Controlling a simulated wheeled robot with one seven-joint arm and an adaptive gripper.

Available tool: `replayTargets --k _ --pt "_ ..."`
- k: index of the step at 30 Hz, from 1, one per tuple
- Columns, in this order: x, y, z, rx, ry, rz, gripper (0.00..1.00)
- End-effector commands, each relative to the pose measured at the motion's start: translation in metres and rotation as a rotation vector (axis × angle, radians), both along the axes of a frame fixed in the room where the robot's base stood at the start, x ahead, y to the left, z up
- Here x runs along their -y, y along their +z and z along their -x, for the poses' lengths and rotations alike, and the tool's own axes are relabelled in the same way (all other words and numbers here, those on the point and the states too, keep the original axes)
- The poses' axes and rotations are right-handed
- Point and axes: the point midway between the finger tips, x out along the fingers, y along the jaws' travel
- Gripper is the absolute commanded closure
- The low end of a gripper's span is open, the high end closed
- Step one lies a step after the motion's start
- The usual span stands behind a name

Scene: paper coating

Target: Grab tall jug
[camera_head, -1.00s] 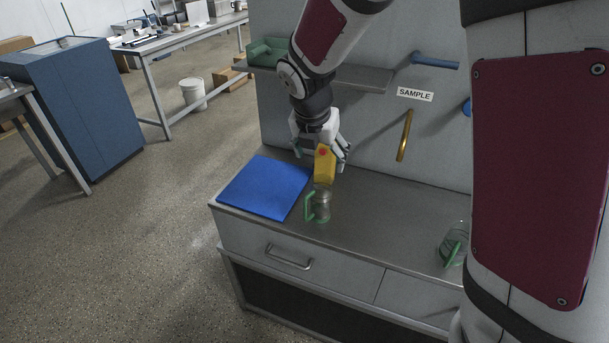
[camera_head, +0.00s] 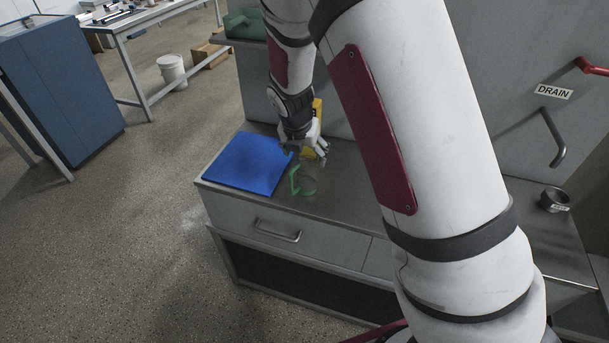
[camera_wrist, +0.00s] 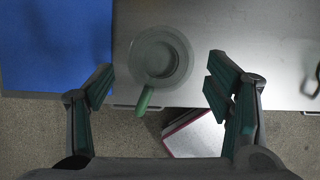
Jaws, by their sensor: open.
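A clear jug (camera_head: 309,185) with a green handle stands on the grey counter, just right of the blue mat. The wrist view shows this jug (camera_wrist: 161,56) from above, its round mouth facing the camera and its green handle pointing down the picture. My gripper (camera_head: 317,151) is behind the jug in the head view, close to the mat's far right corner. In the wrist view my gripper (camera_wrist: 163,86) is open and empty, with the jug's outline between its spread fingers and apart from both. How far below the fingers the jug stands is unclear.
The blue mat (camera_head: 248,164) lies at the counter's left end. A yellow item (camera_head: 317,110) is partly hidden by my gripper. A drawer handle (camera_head: 278,231) is on the front. A small dark cup (camera_head: 553,199) stands at far right. My arm hides the middle counter.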

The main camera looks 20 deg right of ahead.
Motion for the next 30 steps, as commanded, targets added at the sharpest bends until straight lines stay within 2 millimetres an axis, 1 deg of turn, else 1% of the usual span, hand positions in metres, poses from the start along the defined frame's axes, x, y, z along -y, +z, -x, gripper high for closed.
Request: replayTargets --k 1,3,11,12,14,15,17,18,20,21,30 --pt "0.0021 -0.0058 -0.0011 -0.002 -0.002 0.001 0.27" --pt "0.0028 -0.0092 -0.0026 -0.002 -0.002 0.001 0.27" --pt "0.0031 -0.0106 -0.0034 0.0 -0.001 0.0 0.27" --pt "0.0031 -0.0106 -0.0034 0.0 -0.001 0.0 0.36" --pt "0.003 -0.0105 -0.0033 0.0 -0.001 0.0 0.5" --pt "0.003 -0.0105 -0.0033 0.0 -0.001 0.0 0.59" --pt "0.003 -0.0105 -0.0033 0.0 -0.001 0.0 0.73" --pt "0.003 -0.0105 -0.0033 0.0 -0.001 0.0 0.82" --pt "0.003 -0.0105 -0.0033 0.0 -0.001 0.0 0.95" --pt "0.0029 -0.0106 -0.0032 0.0 -0.001 0.0 1.0" --pt "0.0028 -0.0086 -0.0036 0.0 -0.001 0.0 1.0"
